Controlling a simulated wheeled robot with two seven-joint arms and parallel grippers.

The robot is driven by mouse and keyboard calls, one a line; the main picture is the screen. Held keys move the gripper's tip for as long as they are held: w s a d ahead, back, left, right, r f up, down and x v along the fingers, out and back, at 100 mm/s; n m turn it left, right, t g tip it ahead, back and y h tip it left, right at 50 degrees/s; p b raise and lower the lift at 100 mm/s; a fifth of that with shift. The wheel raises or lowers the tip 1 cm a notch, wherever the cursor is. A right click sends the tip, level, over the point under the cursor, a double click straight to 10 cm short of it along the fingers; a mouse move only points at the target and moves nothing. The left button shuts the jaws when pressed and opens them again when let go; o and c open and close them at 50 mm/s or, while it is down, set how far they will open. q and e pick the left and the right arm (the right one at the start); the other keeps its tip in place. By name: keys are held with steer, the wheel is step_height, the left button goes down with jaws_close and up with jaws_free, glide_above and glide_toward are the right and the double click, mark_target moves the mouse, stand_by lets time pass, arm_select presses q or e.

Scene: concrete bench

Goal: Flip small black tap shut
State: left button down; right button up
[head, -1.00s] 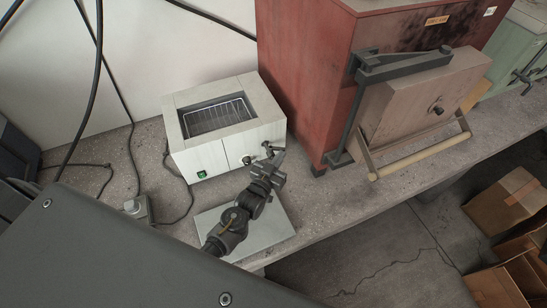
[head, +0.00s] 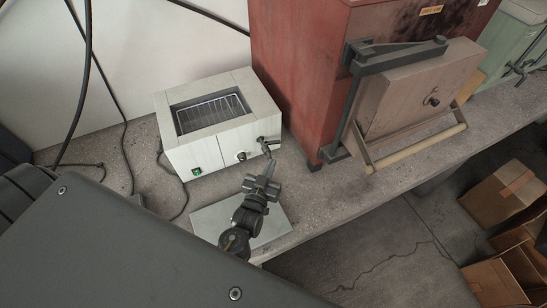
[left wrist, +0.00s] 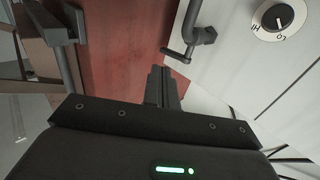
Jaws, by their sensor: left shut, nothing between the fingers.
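The small black tap (head: 264,143) sticks out from the front right of a white box-shaped bath (head: 210,148). In the left wrist view the tap (left wrist: 203,36) shows as a dark bent piece with a thin arm and a short crossbar end. My left gripper (head: 271,165) is shut and empty, just in front of and below the tap. In the left wrist view its closed fingertips (left wrist: 160,70) lie just short of the tap's crossbar end, with a small gap in the picture. I cannot tell whether the tap is open or shut. My right gripper is not in view.
A dial (left wrist: 279,18) sits beside the tap on the bath's front, with a green switch (head: 196,171) further left. A red furnace (head: 300,90) stands close on the right. A pale slab (head: 215,222) lies on the bench below my gripper. Cables run at left.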

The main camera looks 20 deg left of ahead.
arm_select(q)
steer(key=shift+s+d+b, duration=0.2)
steer(key=shift+s+b, duration=0.15)
steer(key=shift+s, duration=1.75)
